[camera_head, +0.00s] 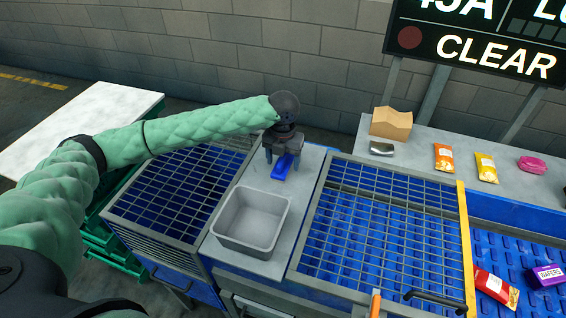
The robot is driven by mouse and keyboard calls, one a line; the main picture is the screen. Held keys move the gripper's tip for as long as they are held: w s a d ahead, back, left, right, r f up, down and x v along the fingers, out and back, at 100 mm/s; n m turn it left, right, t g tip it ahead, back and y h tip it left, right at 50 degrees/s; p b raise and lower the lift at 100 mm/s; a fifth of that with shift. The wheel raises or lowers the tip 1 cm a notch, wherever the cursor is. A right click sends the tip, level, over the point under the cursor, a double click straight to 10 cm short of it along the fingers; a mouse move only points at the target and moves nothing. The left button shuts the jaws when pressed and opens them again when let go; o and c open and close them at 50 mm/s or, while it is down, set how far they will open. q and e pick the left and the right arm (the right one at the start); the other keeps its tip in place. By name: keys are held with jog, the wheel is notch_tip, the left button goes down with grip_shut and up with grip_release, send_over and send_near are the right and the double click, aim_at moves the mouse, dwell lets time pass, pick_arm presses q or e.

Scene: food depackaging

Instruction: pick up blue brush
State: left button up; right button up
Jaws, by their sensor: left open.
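The blue brush (281,170) lies on the grey metal counter between the two mesh-topped bins, behind the grey tub. My left arm reaches in from the left, and my left gripper (282,158) points down over the brush's far end. Its fingers are open, one on each side of the brush; I cannot tell whether they touch it. The gripper hides part of the brush's far end. My right gripper is not in view.
An empty grey tub (222,229) stands on the counter in front of the brush. Mesh grids (330,257) lie on both sides. At right are a cardboard box (391,123), a metal scoop (381,148) and several snack packets (444,157). A wall stands behind.

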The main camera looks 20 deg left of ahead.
pick_arm(q)
jog(key=shift+f, duration=0.25)
jog(key=shift+c, duration=0.2)
jog(key=c, duration=1.1)
jog(key=shift+o, duration=0.2)
jog(key=shift+r, duration=0.2)
